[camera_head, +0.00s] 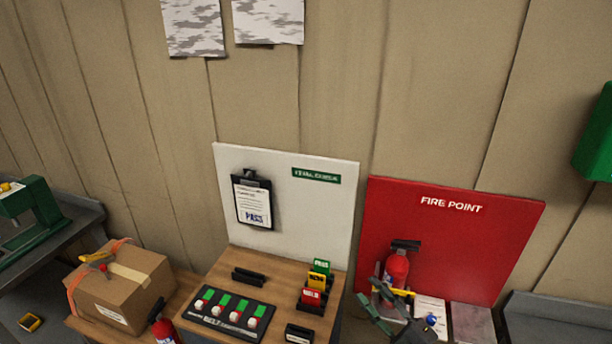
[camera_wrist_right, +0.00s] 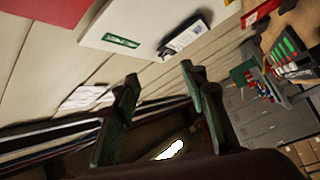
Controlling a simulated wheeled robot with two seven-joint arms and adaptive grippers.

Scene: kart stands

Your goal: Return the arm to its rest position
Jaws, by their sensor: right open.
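My right gripper (camera_head: 372,296) is at the lower right of the head view, in front of the red fire point board (camera_head: 456,240). In the right wrist view, its two dark green fingers (camera_wrist_right: 160,75) stand apart with nothing between them. The arm partly covers the area below a red fire extinguisher (camera_head: 397,266). Whether the gripper touches anything there cannot be told from the head view. My left gripper is not in view.
A white board (camera_head: 325,215) with a clipboard (camera_head: 254,202) stands behind the wooden stand. The stand holds a black indicator panel (camera_head: 229,323) and coloured cards (camera_head: 316,281). A cardboard box (camera_head: 125,287) is at left. Grey cabinets (camera_wrist_right: 262,121) show in the wrist view.

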